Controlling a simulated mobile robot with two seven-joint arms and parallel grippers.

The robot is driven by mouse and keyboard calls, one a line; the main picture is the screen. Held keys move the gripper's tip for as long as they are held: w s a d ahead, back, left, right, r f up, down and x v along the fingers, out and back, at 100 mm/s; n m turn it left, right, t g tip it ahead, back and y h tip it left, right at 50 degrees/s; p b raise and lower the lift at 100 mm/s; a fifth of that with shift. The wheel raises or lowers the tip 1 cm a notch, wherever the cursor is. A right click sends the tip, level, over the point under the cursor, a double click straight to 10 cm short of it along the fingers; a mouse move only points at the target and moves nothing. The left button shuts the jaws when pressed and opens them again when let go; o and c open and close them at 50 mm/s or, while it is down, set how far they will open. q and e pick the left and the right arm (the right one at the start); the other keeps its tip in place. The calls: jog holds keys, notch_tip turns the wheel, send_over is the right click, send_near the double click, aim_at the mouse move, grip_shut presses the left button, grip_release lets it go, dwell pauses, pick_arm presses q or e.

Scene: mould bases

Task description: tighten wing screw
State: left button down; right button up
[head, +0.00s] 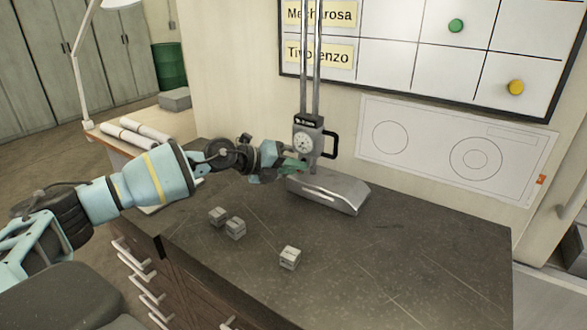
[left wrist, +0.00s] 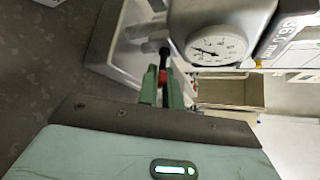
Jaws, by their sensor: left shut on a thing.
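The height gauge stands on the dark bench, with a dial head (head: 306,141) on two upright columns above a grey sloped base (head: 340,193). My left gripper (head: 296,166) reaches in from the left, just below and left of the dial. In the left wrist view its green fingers (left wrist: 164,78) are shut on a small part, the wing screw (left wrist: 163,75), which shows red between them. A dark stem runs from there toward the gauge, beside the white dial (left wrist: 217,47). The fingers hide most of the screw. My right gripper is in neither view.
Three small grey blocks lie on the bench: two close together at the left (head: 217,216) (head: 235,229), one nearer the front (head: 290,258). The bench top (head: 410,265) is clear at the right. A wall drawing (head: 450,150) hangs behind.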

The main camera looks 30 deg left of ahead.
pick_arm(q)
jog(key=m+y, duration=0.3)
jog(key=y, duration=0.1)
jog(key=shift+d+g, duration=0.1)
jog(key=shift+g, duration=0.2)
jog(key=m+y, duration=0.2)
jog(key=y, duration=0.2)
jog(key=shift+f+m, duration=0.1)
jog(key=shift+m, duration=0.3)
jog(key=c, duration=1.7)
grip_release()
jog(key=v, duration=0.6)
